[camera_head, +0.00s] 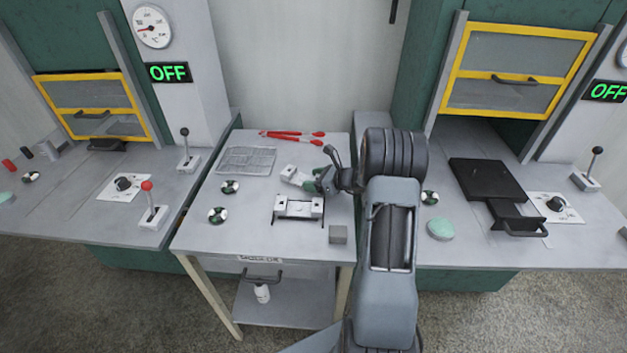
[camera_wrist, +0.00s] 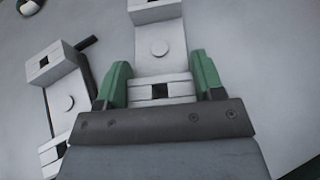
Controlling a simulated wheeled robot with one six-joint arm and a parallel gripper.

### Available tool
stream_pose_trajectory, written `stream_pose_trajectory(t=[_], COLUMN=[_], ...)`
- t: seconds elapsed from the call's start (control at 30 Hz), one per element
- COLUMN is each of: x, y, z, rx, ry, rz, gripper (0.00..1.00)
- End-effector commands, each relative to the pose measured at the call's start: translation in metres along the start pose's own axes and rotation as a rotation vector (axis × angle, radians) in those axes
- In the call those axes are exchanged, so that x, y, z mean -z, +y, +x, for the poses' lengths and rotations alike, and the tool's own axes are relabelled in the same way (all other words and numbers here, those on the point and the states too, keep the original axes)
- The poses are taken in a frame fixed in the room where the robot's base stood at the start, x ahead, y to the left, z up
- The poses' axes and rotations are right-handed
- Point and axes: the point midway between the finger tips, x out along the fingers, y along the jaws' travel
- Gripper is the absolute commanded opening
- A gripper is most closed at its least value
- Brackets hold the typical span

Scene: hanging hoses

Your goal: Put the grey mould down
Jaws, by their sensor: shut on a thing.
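My gripper (camera_head: 318,183) is over the middle table, its green fingers shut on one end of a grey mould (camera_head: 295,175). In the wrist view the held mould (camera_wrist: 160,45) reaches forward from between the fingers (camera_wrist: 162,80), with raised blocks at its ends and a round peg between. I cannot tell whether it touches the table. A second, similar grey mould part (camera_head: 298,206) sits nearer the table's front, beside a dark wire-like outline. It also shows left of the gripper in the wrist view (camera_wrist: 68,98), apart from the held mould.
Red-handled tongs (camera_head: 292,134) and a grey grid sheet (camera_head: 247,160) lie at the back of the table (camera_head: 215,245). Two black-and-white round markers (camera_head: 217,215) are at left. A small grey block (camera_head: 338,234) stands at front right. Machines with yellow-framed doors flank the table.

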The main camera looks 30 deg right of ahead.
Motion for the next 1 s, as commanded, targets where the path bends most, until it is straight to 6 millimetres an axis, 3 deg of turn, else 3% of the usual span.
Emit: stream_pose_trajectory(t=[0.1, 0.13, 0.37, 0.7, 1.0], x=[0.003, 0.003, 0.003, -0.004, -0.004], y=[0.0, 0.0, 0.0, 0.0, -0.001], z=[0.002, 0.001, 0.001, -0.002, -0.056], rx=[0.001, 0.0, 0.0, 0.0, 0.004], ry=[-0.002, 0.0, 0.0, 0.0, 0.0], rz=[-0.001, 0.0, 0.0, 0.0, 0.003], gripper=[0.22, 0.65, 0.87, 0.87, 0.87])
